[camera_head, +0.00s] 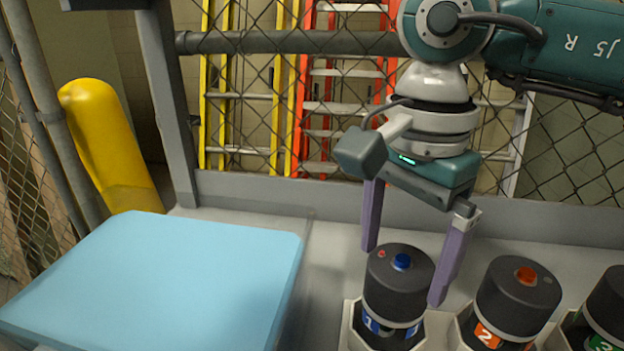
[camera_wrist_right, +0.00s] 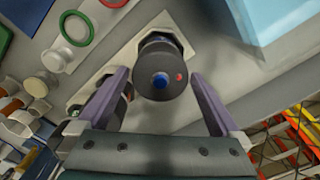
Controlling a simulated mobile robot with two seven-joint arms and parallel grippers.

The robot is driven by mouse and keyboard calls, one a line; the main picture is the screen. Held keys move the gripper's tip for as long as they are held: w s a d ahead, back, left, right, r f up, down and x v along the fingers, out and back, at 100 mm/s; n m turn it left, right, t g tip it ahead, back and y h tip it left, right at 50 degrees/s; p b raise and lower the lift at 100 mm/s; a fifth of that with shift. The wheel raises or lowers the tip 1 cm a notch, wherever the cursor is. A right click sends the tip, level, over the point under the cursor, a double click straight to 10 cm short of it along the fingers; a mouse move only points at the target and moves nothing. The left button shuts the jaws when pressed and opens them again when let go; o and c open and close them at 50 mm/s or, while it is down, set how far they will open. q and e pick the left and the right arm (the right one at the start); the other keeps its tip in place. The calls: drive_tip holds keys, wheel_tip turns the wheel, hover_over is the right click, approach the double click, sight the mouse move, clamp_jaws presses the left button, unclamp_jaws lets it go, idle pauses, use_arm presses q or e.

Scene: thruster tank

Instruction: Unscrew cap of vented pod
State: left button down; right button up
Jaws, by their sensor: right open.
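Pod 1 (camera_head: 398,283), a dark cylinder with a blue button and a small red dot on its black cap, stands upright in a pale holder. Its cap also shows in the right wrist view (camera_wrist_right: 160,72). Pod 2 (camera_head: 517,297), with an orange-red button, stands to its right. Pod 3 (camera_head: 607,305) is cut off by the right edge. I cannot tell which pod is vented. My right gripper (camera_head: 405,275) is open and points down, its purple fingers on either side of pod 1's cap, apart from it; it also shows in the right wrist view (camera_wrist_right: 162,100). My left gripper is not in view.
A light-blue pad (camera_head: 160,280) lies left of the pods on the grey surface. A chain-link fence with a grey rail (camera_head: 290,42) stands behind, with ladders beyond it. A yellow post (camera_head: 110,145) is at the left. Bare grey surface (camera_head: 335,240) lies between pad and pods.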

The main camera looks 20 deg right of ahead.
drive_tip(key=shift+f, duration=1.1)
drive_tip(key=c, duration=1)
drive_tip(key=o, duration=0.7)
drive_tip(key=c, duration=0.7)
drive_tip(key=shift+o, duration=0.2)
